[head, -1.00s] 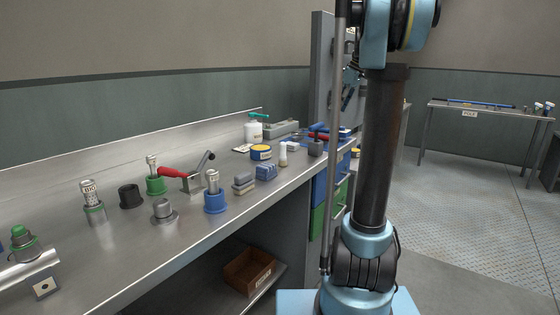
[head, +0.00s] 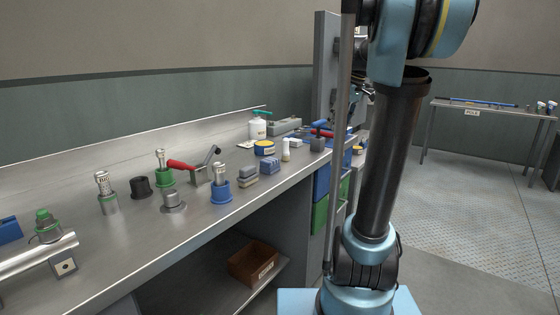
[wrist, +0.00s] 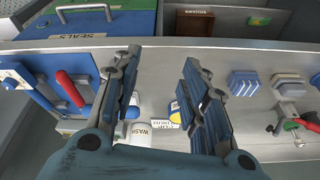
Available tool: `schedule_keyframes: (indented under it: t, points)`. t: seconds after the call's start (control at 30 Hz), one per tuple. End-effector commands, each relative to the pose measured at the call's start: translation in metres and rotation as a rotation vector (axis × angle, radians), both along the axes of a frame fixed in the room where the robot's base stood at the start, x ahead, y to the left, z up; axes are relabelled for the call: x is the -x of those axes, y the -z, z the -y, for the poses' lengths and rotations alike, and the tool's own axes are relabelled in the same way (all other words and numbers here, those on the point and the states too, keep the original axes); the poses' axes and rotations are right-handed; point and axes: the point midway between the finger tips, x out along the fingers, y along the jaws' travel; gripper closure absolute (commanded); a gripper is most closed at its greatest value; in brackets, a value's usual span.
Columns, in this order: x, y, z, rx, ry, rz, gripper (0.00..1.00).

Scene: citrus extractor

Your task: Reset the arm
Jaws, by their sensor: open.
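My gripper (wrist: 160,57) shows in the wrist view with its two fingers spread apart and nothing between the tips. It is over the steel bench (wrist: 160,80), and the camera looks down on the bench. In the head view my arm stands upright at the right of the bench, leaning a little right at its top. The gripper is mostly hidden there behind the arm and a grey post.
The bench carries a white wash bottle (head: 257,128), a yellow-blue tin (head: 264,148), blue blocks (head: 270,165), a red-handled clamp (head: 200,170) and several fittings. A blue drawer (wrist: 95,28) labelled SEALS is below the edge. Open floor (head: 470,200) lies at right.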

Motion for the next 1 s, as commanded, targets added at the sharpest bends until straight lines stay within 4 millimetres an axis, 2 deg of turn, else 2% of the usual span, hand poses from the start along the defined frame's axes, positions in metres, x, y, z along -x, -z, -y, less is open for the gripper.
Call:
schedule_keyframes:
  t: [0.03, 0.1, 0.37, 0.6, 0.8, 1.0]
  points:
    - [0.018, 0.01, -0.006, 0.004, 0.027, -0.01, 0.6]
    - [0.039, 0.023, -0.011, 0.012, 0.07, -0.023, 0.6]
    - [0.116, 0.078, -0.025, 0.037, 0.237, -0.063, 0.6]
    - [0.183, 0.138, -0.031, 0.06, 0.394, -0.083, 0.6]
    - [0.234, 0.194, -0.031, 0.077, 0.525, -0.092, 0.6]
    - [0.271, 0.242, -0.028, 0.088, 0.632, -0.092, 0.6]
